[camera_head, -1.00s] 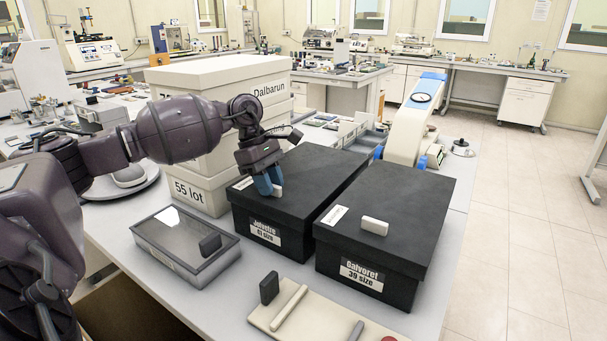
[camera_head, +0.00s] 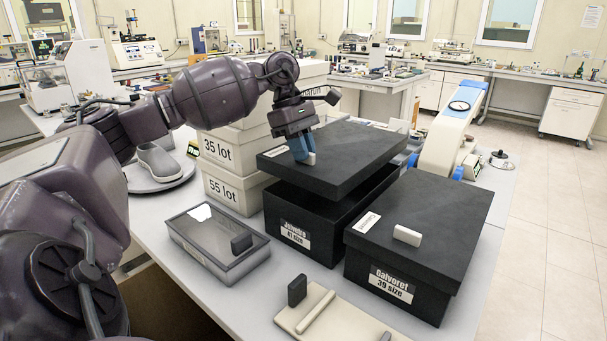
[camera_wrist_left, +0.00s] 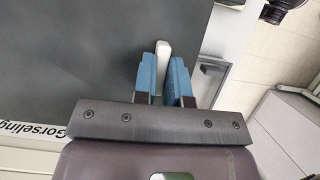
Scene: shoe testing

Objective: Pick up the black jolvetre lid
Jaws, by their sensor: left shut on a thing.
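The black jolvetre lid (camera_head: 335,155) is in the air above its black box (camera_head: 305,222), with a dark gap between them. It looks roughly level. My left gripper (camera_head: 303,152) is shut on the lid's small white handle (camera_head: 312,158). In the left wrist view the blue fingers (camera_wrist_left: 165,80) stand on both sides of the white handle (camera_wrist_left: 162,52), over the dark lid (camera_wrist_left: 70,60). The box front carries a label with "41 size". The box's inside is hidden under the lid. My right gripper is not in view.
A black Galvoret box (camera_head: 430,225) with its lid on stands close to the right. White lot boxes (camera_head: 225,150) are stacked behind my left arm. A grey case (camera_head: 215,245) and a beige board (camera_head: 335,315) lie in front. A blue-and-white device (camera_head: 450,125) stands behind.

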